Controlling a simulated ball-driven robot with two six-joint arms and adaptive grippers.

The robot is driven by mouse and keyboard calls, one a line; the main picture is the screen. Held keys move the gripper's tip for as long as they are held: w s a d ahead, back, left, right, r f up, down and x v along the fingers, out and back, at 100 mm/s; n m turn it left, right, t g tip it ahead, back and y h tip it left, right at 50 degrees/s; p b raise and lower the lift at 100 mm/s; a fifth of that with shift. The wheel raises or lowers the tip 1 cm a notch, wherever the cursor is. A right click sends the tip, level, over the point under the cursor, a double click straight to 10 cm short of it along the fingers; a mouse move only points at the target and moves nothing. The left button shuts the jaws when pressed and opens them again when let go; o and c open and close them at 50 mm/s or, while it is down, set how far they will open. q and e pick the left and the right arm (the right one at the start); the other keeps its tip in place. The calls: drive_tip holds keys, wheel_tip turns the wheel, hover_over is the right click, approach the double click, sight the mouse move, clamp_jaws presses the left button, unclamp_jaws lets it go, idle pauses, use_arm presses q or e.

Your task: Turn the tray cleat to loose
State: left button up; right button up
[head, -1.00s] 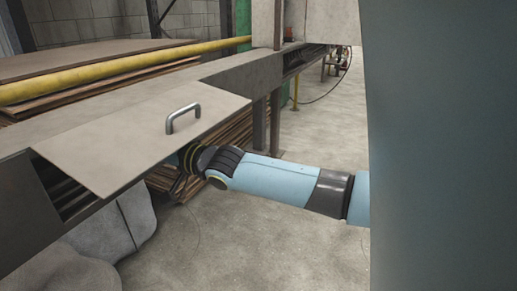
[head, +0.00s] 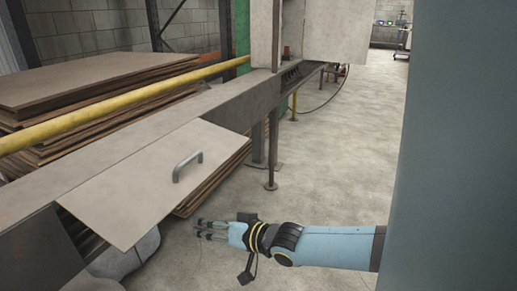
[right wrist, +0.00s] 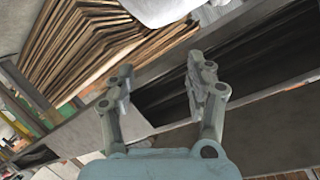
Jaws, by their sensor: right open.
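I cannot make out the tray cleat in either view. A long grey metal tray (head: 150,133) runs from the lower left to the back. A flat beige lid (head: 130,190) with a bent metal handle (head: 187,166) slopes down over its near side. My right gripper (head: 197,229) is open and empty, to the right of the lid's lower end and apart from it in the picture. In the right wrist view its two fingers (right wrist: 157,85) stand apart in front of a dark slot (right wrist: 235,72). My left gripper is not in view.
Stacked brown sheets (head: 90,80) lie behind a yellow rail (head: 110,108). Grey sacks (head: 140,249) lie under the tray at lower left. A dark support leg (head: 272,150) stands on the floor. Open concrete floor (head: 340,130) lies to the right.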

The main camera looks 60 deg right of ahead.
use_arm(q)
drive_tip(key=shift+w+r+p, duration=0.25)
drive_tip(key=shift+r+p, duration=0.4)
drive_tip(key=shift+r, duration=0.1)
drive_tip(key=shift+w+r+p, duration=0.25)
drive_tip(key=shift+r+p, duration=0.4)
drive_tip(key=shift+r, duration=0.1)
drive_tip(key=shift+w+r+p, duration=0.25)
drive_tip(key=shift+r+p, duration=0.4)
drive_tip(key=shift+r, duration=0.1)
use_arm(e)
drive_tip(key=s+f+n+g+h, duration=0.1)
drive_tip(key=s+f+g, duration=0.5)
drive_tip(key=s+f, duration=0.7)
drive_tip(key=shift+s+a+f+n, duration=0.2)
drive_tip(key=shift+s+n, duration=0.35)
drive_tip(key=shift+n, duration=0.25)
